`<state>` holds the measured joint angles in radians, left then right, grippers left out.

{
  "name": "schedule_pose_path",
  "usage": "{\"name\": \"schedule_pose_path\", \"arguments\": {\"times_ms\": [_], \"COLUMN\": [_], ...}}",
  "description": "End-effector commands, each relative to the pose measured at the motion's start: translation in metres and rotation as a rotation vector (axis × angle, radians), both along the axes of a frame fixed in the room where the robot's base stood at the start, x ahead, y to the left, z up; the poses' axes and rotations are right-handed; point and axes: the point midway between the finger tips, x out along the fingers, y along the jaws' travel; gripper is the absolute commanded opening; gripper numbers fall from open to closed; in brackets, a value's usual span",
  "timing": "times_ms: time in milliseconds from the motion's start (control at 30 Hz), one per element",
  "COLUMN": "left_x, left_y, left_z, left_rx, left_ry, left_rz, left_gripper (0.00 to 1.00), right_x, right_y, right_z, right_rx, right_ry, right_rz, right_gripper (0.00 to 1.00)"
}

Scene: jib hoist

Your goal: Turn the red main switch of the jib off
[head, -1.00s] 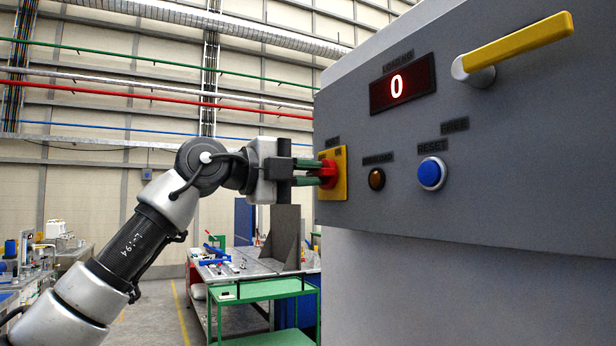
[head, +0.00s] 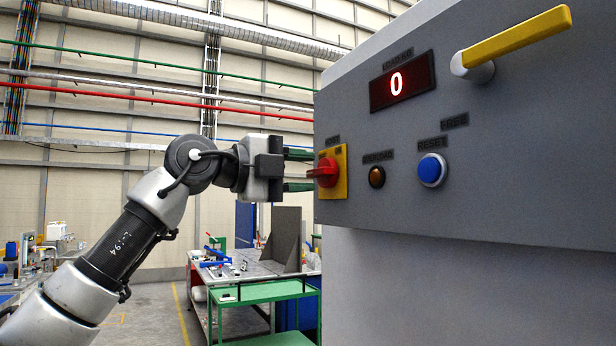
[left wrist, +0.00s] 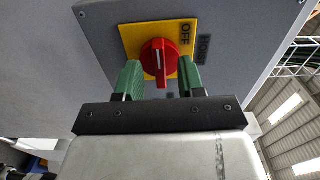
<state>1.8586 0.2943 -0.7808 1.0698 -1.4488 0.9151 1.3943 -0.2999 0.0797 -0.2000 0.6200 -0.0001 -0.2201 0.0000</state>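The red main switch (head: 325,173) is a rotary knob on a yellow plate (head: 341,184) at the left end of the grey panel. In the left wrist view the knob (left wrist: 160,60) has a white line along its grip, which runs up and down in that picture. My right gripper is not in view.
The panel also carries a red display reading 0 (head: 402,83), an amber lamp (head: 377,177), a blue RESET button (head: 432,170) and a yellow lever (head: 518,44). A green cart (head: 262,291) and a workbench stand below and behind.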

Motion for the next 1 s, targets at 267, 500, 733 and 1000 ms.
{"name": "schedule_pose_path", "arguments": {"times_ms": [267, 500, 733, 1000], "left_x": [-0.028, -0.044, -0.047, -0.047], "left_y": [0.050, 0.077, 0.082, 0.082], "left_z": [-0.004, -0.002, -0.001, -0.001], "left_rx": [-0.001, -0.001, -0.001, 0.000], "left_ry": [-0.002, 0.000, 0.001, 0.001], "left_rz": [0.003, 0.001, 0.000, 0.001], "left_gripper": [0.39, 0.39, 0.39, 0.39], "right_x": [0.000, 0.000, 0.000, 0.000], "right_y": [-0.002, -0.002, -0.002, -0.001], "right_z": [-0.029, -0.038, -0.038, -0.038], "right_rx": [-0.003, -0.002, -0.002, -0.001], "right_ry": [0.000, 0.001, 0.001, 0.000], "right_rz": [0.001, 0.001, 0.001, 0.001], "right_gripper": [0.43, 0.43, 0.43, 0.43]}}
